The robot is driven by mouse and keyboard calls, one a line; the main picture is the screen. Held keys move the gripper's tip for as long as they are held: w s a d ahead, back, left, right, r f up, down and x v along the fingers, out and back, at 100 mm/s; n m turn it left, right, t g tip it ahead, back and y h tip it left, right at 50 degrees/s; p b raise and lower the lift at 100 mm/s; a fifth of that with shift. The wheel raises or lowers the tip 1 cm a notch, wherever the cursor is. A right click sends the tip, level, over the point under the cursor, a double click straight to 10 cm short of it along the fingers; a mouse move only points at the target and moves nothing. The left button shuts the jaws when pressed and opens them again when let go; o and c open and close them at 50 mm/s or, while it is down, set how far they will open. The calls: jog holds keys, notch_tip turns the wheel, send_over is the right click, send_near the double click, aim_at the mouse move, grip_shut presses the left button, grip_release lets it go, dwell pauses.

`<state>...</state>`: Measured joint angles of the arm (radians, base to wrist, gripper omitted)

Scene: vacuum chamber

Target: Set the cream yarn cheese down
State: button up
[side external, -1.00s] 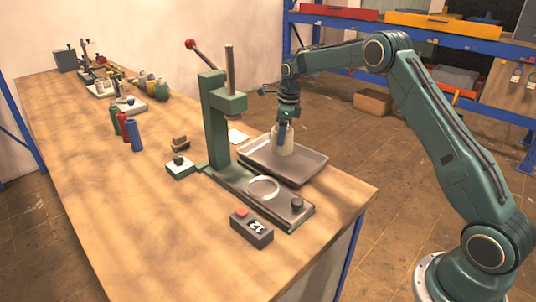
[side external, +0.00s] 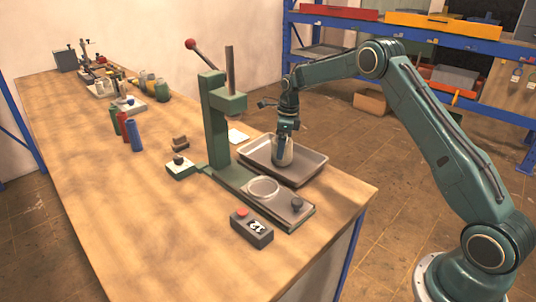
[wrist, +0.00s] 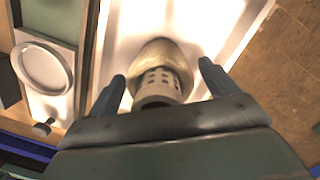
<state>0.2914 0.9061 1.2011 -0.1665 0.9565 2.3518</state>
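The cream yarn cheese (side external: 286,155) stands upright in the shallow grey tray (side external: 312,173) on the bench, near the tray's left part. In the wrist view the cheese (wrist: 162,58) shows a wide cream body and a tube with holes facing me. My gripper (wrist: 163,72) is open around it, with a narrow gap on each side between finger and yarn. In the side view my gripper (side external: 281,150) points down into the tray, and one finger hides part of the cheese.
A green press (side external: 217,130) with a tall rod and red-knobbed lever stands just left of the tray. A clear ring (side external: 263,188) lies on its base. A box with a red button (side external: 252,228) sits in front. The tray's right side is free.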

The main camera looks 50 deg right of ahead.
notch_tip(320, 180, up, 12)
jog(key=s, duration=0.1)
jog(key=shift+d, duration=0.4)
dwell(0.5)
jog(key=shift+s+r, duration=0.1)
jog(key=shift+r, duration=0.05)
dwell(0.3)
jog(key=s+a+r+n+t, duration=0.1)
jog(key=s+a+r+n, duration=0.55)
jog(key=s, duration=0.25)
jog(key=s+a+r+n+t, duration=0.1)
jog(key=s+a+r+n, duration=0.4)
jog(key=s+r+n, duration=0.25)
jog(key=s+a+f+n+t, duration=0.1)
jog(key=s+a+f+n, duration=0.1)
jog(key=s+n, duration=0.5)
jog(key=s+a+f+n+t, duration=0.1)
jog(key=s+n, duration=0.6)
jog(key=s, duration=0.9)
jog(key=shift+a+f+n+h, duration=0.3)
jog(key=shift+a+f+h, duration=0.15)
jog(key=shift+f, duration=0.5)
